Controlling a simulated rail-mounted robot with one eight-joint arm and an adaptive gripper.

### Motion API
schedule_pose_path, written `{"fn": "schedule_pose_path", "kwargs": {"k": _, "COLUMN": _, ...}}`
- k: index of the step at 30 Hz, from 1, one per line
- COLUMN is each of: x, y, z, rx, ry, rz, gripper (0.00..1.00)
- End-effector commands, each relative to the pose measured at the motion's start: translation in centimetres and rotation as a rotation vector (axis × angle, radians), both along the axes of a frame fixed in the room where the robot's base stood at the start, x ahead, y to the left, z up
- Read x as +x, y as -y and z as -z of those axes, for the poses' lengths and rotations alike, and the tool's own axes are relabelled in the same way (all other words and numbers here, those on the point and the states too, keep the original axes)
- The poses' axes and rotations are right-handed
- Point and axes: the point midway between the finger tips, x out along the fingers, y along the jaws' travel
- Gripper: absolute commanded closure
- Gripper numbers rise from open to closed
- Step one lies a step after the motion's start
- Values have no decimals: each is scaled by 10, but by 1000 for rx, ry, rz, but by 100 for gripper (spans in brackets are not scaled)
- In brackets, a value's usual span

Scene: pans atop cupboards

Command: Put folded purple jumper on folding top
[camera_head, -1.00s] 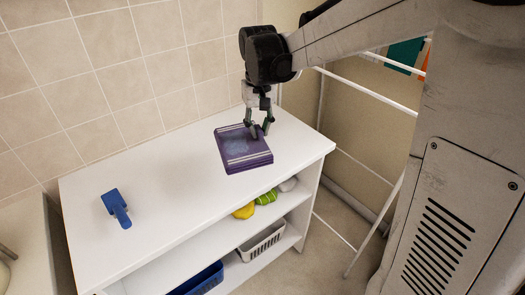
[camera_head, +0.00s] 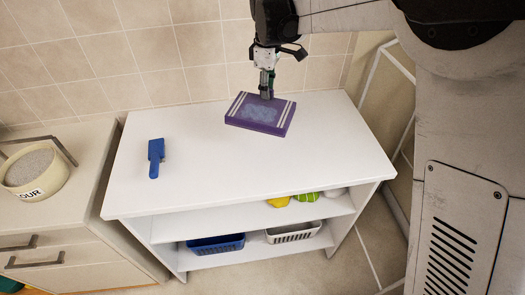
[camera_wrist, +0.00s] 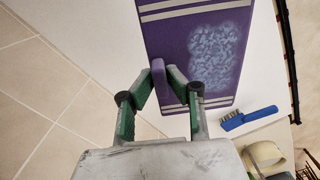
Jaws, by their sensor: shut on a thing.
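The folded purple jumper (camera_head: 258,114), with white stripes and a pale patch, is at the back of the white folding top (camera_head: 205,180). My gripper (camera_head: 266,93) comes down at its back edge. In the wrist view, the jumper (camera_wrist: 205,55) stretches away from me and its near edge is between the fingers of my gripper (camera_wrist: 160,80), which is shut on it. I cannot tell whether the jumper rests on the top or is slightly above it.
A blue brush (camera_head: 156,157) lies on the top, left of the jumper. Shelves below hold a blue basket (camera_head: 215,244), a grey basket (camera_head: 293,232) and yellow and green items. A flour bowl (camera_head: 38,172) stands on the left counter. The top's front is clear.

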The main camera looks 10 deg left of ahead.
Motion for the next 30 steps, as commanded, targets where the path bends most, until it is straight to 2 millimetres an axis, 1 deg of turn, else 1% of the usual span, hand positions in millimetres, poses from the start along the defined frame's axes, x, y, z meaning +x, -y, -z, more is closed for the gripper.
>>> {"fn": "schedule_pose_path", "kwargs": {"k": 1, "x": -6, "y": -28, "z": 0, "rx": 1, "ry": 0, "rz": -92, "gripper": 100}}
{"fn": "schedule_pose_path", "kwargs": {"k": 3, "x": -13, "y": -59, "z": 1, "rx": 0, "ry": -1, "rz": -212, "gripper": 100}}
{"fn": "schedule_pose_path", "kwargs": {"k": 6, "x": -24, "y": -93, "z": 4, "rx": 1, "ry": -2, "rz": -347, "gripper": 100}}
{"fn": "schedule_pose_path", "kwargs": {"k": 9, "x": -31, "y": -116, "z": 5, "rx": 1, "ry": -2, "rz": -437, "gripper": 100}}
{"fn": "schedule_pose_path", "kwargs": {"k": 12, "x": -35, "y": -126, "z": 7, "rx": 1, "ry": -3, "rz": -484, "gripper": 100}}
{"fn": "schedule_pose_path", "kwargs": {"k": 14, "x": -37, "y": -125, "z": 9, "rx": 1, "ry": -3, "rz": -497, "gripper": 100}}
{"fn": "schedule_pose_path", "kwargs": {"k": 17, "x": -38, "y": -112, "z": 17, "rx": 1, "ry": -3, "rz": -500, "gripper": 100}}
{"fn": "schedule_pose_path", "kwargs": {"k": 27, "x": -42, "y": -46, "z": 56, "rx": 1, "ry": -3, "rz": -496, "gripper": 100}}
{"fn": "schedule_pose_path", "kwargs": {"k": 30, "x": -43, "y": -29, "z": 66, "rx": 1, "ry": -3, "rz": -497, "gripper": 100}}
